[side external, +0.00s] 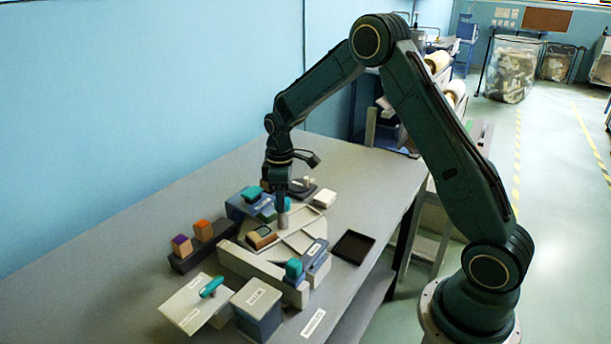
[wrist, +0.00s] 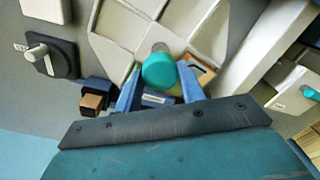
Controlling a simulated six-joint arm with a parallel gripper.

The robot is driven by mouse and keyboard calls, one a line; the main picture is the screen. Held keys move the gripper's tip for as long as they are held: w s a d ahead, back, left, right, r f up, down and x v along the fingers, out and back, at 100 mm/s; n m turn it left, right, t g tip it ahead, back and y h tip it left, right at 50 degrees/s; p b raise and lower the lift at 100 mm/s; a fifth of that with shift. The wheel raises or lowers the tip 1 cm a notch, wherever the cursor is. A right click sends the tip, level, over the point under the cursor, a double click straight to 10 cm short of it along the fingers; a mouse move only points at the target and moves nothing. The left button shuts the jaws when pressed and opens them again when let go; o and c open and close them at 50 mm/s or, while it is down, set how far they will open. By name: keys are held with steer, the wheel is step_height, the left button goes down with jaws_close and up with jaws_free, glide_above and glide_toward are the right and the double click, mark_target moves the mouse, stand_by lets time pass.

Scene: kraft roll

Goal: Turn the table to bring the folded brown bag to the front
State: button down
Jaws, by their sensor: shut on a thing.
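The pale divided table (side external: 300,241) lies low on the workbench, with raised walls between its compartments; it also fills the top of the wrist view (wrist: 120,52). A pale post with a teal knob (wrist: 160,72) rises from it. My gripper (side external: 283,203) points straight down over the table. In the wrist view its blue fingers (wrist: 158,75) stand on both sides of the teal knob and are shut on it. A small brown item with a dark top (side external: 262,238), likely the folded brown bag, lies in a compartment left of the post. Its brown edge shows right of the knob (wrist: 203,70).
A dark rack (side external: 185,262) holds blocks with purple and orange tops. A blue box (side external: 238,207) stands behind it. A white box with a teal handle (side external: 185,310) and a grey labelled box (side external: 258,312) stand in front. A black tray (side external: 354,247) lies right.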

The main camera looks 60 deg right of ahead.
steer(key=shift+r+n, duration=0.1)
steer(key=shift+n, duration=1.2)
steer(key=c, duration=0.9)
jaws_free()
steer(key=shift+o, duration=0.2)
steer(key=shift+r, duration=0.1)
step_height(320, 180, up, 14)
steer(key=shift+f, duration=0.25)
